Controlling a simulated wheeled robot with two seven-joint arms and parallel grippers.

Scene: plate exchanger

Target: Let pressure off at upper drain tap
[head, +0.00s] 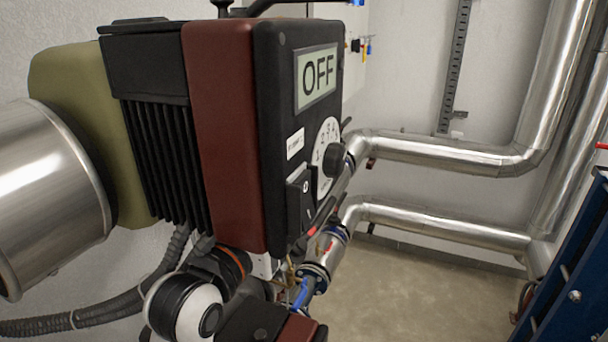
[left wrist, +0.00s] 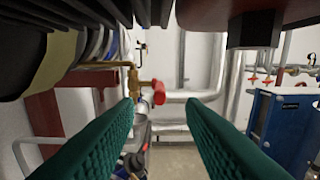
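In the left wrist view a brass tap (left wrist: 133,84) with a red handle (left wrist: 159,92) stands ahead, near the middle. I cannot tell for sure whether it is the upper drain tap. My left gripper (left wrist: 160,106) is open, with its two green ribbed fingers apart and nothing between them. The red handle appears beyond the fingertips, in line with the gap and apparently not touched. In the head view my left gripper's fingers are hidden below and behind the pump unit. My right gripper is in neither view.
A pump unit (head: 224,130) with an "OFF" display (head: 317,77) and a dial fills the head view's left and centre. Silver pipes (head: 440,152) run along the wall behind. A blue plate unit (head: 570,270) stands at right; the floor (head: 410,295) between is clear.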

